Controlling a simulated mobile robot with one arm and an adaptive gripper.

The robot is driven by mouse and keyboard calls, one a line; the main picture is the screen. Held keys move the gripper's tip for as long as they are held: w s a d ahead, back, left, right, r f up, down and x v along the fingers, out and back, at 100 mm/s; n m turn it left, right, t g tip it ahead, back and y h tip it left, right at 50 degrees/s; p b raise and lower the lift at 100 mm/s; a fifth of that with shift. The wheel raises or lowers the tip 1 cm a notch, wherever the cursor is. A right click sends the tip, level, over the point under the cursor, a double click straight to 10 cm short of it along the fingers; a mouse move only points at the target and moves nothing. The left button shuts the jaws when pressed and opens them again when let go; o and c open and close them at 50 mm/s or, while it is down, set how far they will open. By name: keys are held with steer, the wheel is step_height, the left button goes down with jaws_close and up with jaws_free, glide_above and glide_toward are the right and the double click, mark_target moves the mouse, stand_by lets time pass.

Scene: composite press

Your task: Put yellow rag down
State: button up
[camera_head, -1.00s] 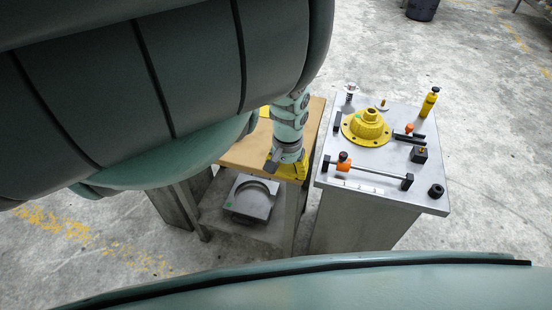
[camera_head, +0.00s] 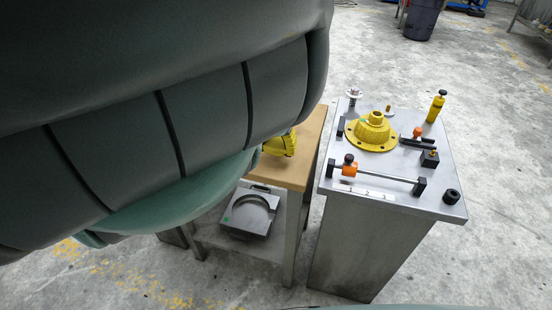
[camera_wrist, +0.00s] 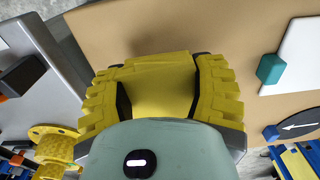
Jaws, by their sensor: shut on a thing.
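The yellow rag (camera_wrist: 160,88) is a smooth yellow patch between the fingers of my gripper (camera_wrist: 162,72) in the wrist view. My gripper is shut on it. Behind it is the tan wooden tabletop (camera_wrist: 160,25); I cannot tell whether the rag touches it. In the head view, the yellow finger part of my gripper (camera_head: 281,145) shows over the wooden table (camera_head: 303,150). My dark green arm hides the rest of the gripper and the table's left side, and I cannot make out the rag there.
A metal pedestal (camera_head: 345,240) stands to the right, bearing a yellow flanged part (camera_head: 373,131), an orange-clamped bar (camera_head: 384,174) and small tools. A grey mould block (camera_head: 250,212) sits on the lower shelf.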

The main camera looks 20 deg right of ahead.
mark_target(276, 163)
steer(key=shift+s+f, duration=0.1)
steer(key=shift+f, duration=1.75)
steer(key=o, duration=1.3)
steer(key=shift+b, duration=0.3)
